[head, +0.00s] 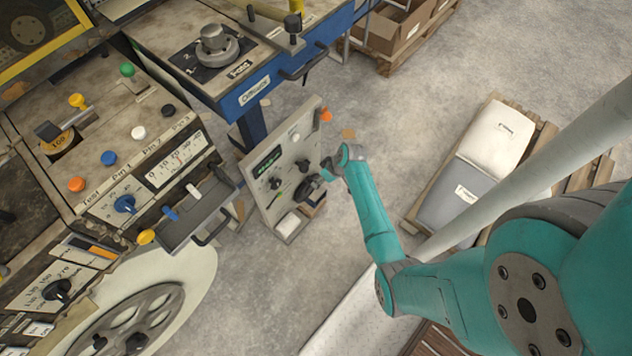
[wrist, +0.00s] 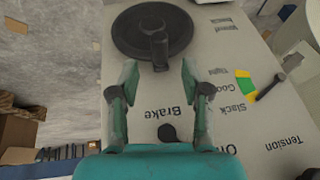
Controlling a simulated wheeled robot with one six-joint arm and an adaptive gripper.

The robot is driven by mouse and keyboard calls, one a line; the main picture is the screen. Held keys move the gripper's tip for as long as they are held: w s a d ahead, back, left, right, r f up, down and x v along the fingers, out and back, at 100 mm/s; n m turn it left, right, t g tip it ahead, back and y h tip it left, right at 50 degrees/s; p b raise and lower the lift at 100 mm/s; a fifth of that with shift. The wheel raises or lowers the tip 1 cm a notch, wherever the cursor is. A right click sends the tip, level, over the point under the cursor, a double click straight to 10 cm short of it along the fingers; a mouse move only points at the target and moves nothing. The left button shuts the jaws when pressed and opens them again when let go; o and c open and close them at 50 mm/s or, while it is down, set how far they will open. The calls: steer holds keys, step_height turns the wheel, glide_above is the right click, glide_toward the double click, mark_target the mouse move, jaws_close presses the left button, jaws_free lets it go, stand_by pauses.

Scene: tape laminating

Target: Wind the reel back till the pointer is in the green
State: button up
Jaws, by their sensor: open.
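A grey control panel (head: 285,205) stands on the floor left of my gripper (head: 330,171) in the head view. In the wrist view the panel is upside down. A dark round crank wheel with a raised handle (wrist: 160,50) sits at the top. My gripper (wrist: 159,70) is open and empty, its fingertips just short of the handle, one to each side. A tension gauge (wrist: 244,82) has a green and a yellow band, labelled Tight, Good and Slack. Its black pointer (wrist: 270,87) has its tip by the yellow band near Slack, outside the green.
A black knob (wrist: 167,132) by the Brake label lies between my fingers, lower down. A machine desk (head: 130,110) with coloured buttons is left of the panel, and a blue bench (head: 255,90) is behind it. A pallet with sacks (head: 490,140) stands at the right.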

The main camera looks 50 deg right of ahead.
steer(key=shift+x, duration=2.3)
jaws_close()
